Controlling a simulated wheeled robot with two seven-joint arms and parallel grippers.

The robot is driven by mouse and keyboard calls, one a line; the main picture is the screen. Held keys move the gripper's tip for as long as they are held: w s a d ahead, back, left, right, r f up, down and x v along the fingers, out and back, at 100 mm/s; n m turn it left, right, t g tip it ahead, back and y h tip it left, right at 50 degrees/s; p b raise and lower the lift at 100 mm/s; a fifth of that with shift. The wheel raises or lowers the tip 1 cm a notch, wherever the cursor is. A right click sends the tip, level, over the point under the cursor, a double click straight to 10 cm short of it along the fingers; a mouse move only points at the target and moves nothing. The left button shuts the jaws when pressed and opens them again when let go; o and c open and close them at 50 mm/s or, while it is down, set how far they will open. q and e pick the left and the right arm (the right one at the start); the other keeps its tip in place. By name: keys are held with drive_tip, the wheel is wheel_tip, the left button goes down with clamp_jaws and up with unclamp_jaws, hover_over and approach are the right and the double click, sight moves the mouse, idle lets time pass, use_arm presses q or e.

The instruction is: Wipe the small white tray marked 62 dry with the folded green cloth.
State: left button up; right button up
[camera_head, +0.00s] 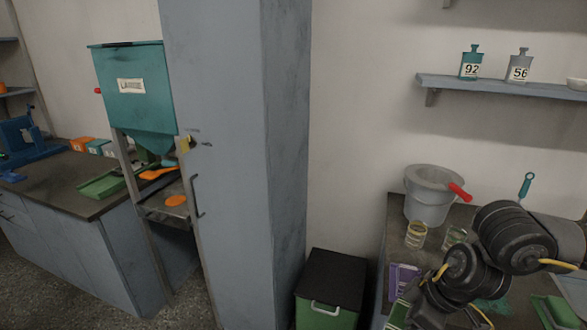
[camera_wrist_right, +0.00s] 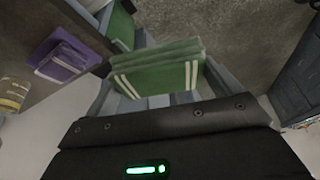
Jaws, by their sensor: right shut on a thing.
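The folded green cloth (camera_wrist_right: 158,70) has pale stripes and sits between the fingers of my right gripper (camera_wrist_right: 160,86), which is shut on it. The cloth is held in the air beside the edge of the dark bench, with floor below it in the right wrist view. In the head view my right arm comes in at the lower right and covers part of the bench; the cloth (camera_head: 398,315) shows at the bottom edge. I see no white tray marked 62 in either view. My left gripper is out of view.
A folded purple cloth (camera_head: 403,278), glass jars (camera_head: 416,235) and a grey bucket (camera_head: 431,196) stand on the right bench. A black-lidded green bin (camera_head: 331,290) stands beside a tall cabinet (camera_head: 222,160). Bottles 92 (camera_head: 471,64) and 56 (camera_head: 519,67) are on the shelf.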

drive_tip(key=s+f+m, duration=0.2)
drive_tip(key=f, duration=0.5)
drive_tip(key=s+f+m+t+h, duration=0.1)
drive_tip(key=f+m, duration=0.2)
drive_tip(key=f, duration=0.3)
drive_tip(key=shift+s+f+h, duration=0.3)
drive_tip(key=shift+s+f, duration=0.05)
drive_tip(key=shift+s, duration=0.05)
